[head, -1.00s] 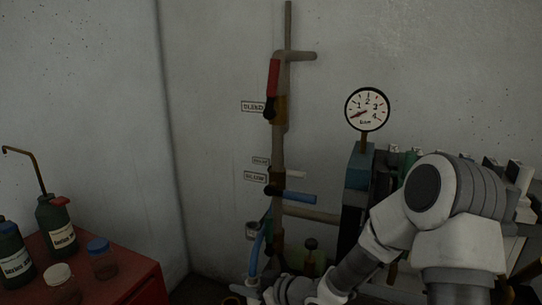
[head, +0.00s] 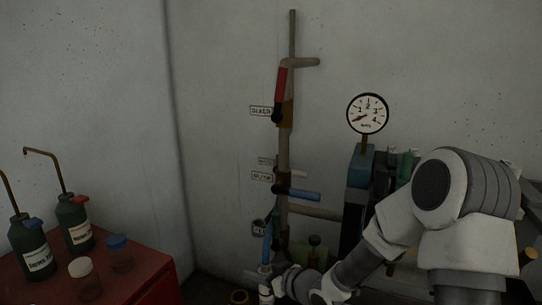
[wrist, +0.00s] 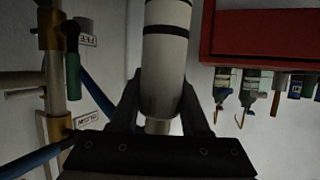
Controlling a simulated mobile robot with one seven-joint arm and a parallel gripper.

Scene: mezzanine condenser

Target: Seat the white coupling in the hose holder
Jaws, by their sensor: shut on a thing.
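The white coupling (wrist: 165,50), a cylinder with black bands, sits between the two dark fingers of my gripper (wrist: 160,100) in the wrist view, which appears upside down. My gripper is shut on it. In the head view the coupling (head: 265,269) shows low in the picture, roughly upright, at the lower end of a blue hose (head: 267,243). My gripper (head: 272,286) is partly cut off at the bottom edge there. A small dark cup-like fitting, likely the hose holder (head: 259,227), is on the wall side above the coupling and apart from it.
A vertical pipe (head: 284,150) with red and blue valve handles stands just right of the holder. A pressure gauge (head: 367,114) and machinery are further right. A red cabinet (head: 150,268) with bottles and jars is at lower left.

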